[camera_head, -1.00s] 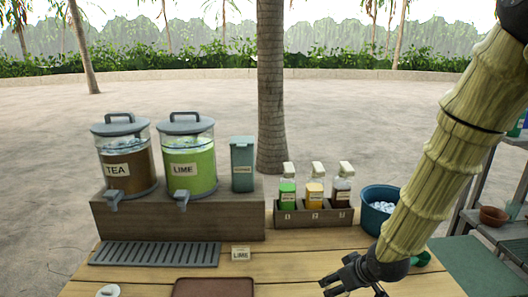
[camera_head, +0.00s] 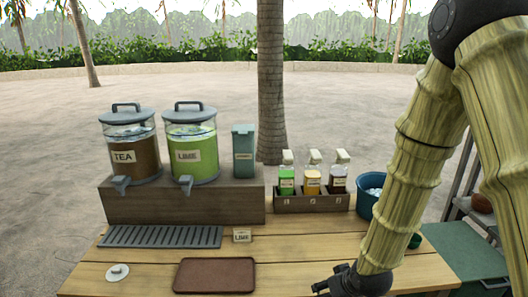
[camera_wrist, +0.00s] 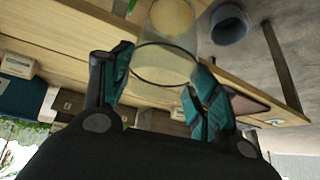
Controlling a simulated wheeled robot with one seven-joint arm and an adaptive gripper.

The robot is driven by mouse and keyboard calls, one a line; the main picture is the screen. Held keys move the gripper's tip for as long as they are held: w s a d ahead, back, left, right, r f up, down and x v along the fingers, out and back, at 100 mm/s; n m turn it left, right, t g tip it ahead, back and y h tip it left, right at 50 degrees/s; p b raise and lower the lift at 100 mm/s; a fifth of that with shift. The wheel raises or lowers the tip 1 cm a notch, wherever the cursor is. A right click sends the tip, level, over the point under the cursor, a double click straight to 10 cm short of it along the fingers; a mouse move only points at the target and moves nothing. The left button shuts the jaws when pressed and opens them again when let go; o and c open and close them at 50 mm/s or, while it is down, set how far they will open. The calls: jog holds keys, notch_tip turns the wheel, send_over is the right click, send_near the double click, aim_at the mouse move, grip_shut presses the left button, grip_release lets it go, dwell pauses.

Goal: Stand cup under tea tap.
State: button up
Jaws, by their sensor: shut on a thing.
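My gripper (camera_wrist: 164,76) is shut on a clear cup (camera_wrist: 166,58), which sits between the teal finger pads in the wrist view. In the head view my gripper (camera_head: 322,287) is low at the bottom edge, right of the brown mat; the cup does not show there. The tea dispenser (camera_head: 134,158), labelled TEA and filled with brown liquid, stands on a wooden riser (camera_head: 180,206) at the left. Its grey tea tap (camera_head: 121,184) juts out at the front, above a slotted drip tray (camera_head: 160,237). My gripper is well to the right of and nearer than the tap.
A lime dispenser (camera_head: 190,150) and a teal canister (camera_head: 243,152) stand beside the tea. A LIME card (camera_head: 242,236), a brown mat (camera_head: 214,275) and a white lid-like disc (camera_head: 117,272) lie on the table. A bottle rack (camera_head: 312,203) and a blue bucket (camera_head: 370,196) are at the right.

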jog(key=f+m, duration=0.1)
jog(key=f, duration=0.2)
jog(key=s+f+m+h, duration=0.1)
jog(key=f, duration=0.2)
jog(key=s+a+f+h, duration=0.1)
jog(key=f, duration=0.2)
jog(key=shift+s+m, duration=0.25)
jog(key=shift+m, duration=0.15)
jog(key=shift+s+f, duration=0.2)
jog(key=shift+f, duration=0.2)
